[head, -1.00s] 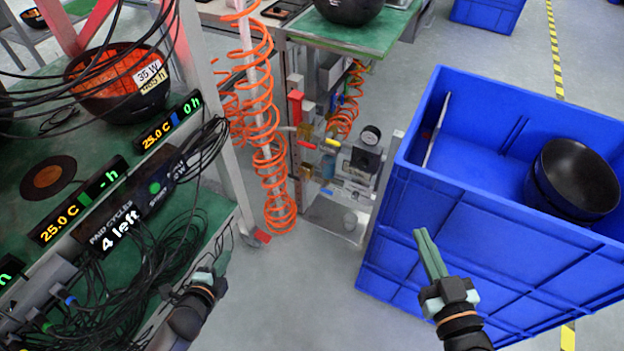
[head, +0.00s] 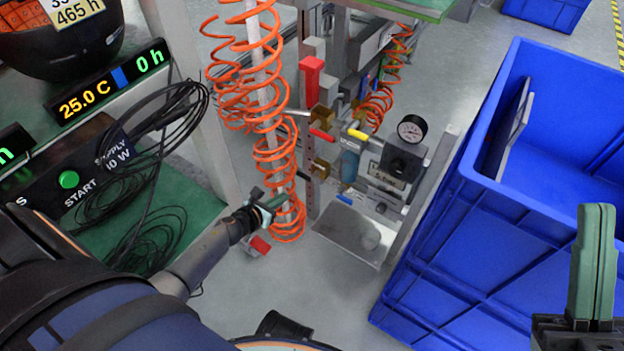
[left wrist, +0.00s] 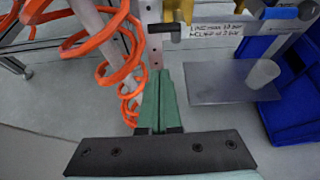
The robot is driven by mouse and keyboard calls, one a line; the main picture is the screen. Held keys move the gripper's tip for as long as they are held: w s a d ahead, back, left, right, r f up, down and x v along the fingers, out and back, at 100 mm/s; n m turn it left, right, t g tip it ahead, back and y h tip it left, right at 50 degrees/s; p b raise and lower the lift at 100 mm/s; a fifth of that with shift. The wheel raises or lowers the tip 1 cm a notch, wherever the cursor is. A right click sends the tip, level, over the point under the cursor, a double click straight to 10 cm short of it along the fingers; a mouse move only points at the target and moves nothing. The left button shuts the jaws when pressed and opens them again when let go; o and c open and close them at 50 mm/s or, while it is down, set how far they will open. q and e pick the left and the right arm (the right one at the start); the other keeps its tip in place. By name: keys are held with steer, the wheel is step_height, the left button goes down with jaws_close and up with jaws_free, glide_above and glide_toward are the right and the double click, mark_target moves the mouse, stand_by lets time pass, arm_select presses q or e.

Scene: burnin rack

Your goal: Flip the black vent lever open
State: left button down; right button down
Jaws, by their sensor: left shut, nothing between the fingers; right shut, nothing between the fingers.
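A black lever (left wrist: 163,28) shows in the left wrist view on the post, beyond my fingertips. In the head view a small dark piece, probably this lever (head: 303,176), sits beside the lower brass valve (head: 320,169), close to the orange coil. My left gripper (head: 277,201) is shut and empty, below and left of it, in front of the coil. In the left wrist view its green fingers (left wrist: 160,78) are together and point toward the post, apart from the lever. My right gripper (head: 595,215) is shut and empty in front of the blue bin.
Orange coiled hoses (head: 275,160) hang left of the valves. Red (head: 321,135), yellow (head: 358,134) and blue handles and a pressure gauge (head: 411,128) are nearby, above a metal plate (head: 350,238). A blue bin (head: 440,240) stands right; a green bench with cables is left.

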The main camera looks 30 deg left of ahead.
arm_select(q)
steer(key=shift+w, duration=0.15)
arm_select(e)
steer(key=shift+r, duration=0.1)
arm_select(q)
steer(key=shift+f, duration=0.1)
arm_select(e)
steer(key=shift+s, duration=0.1)
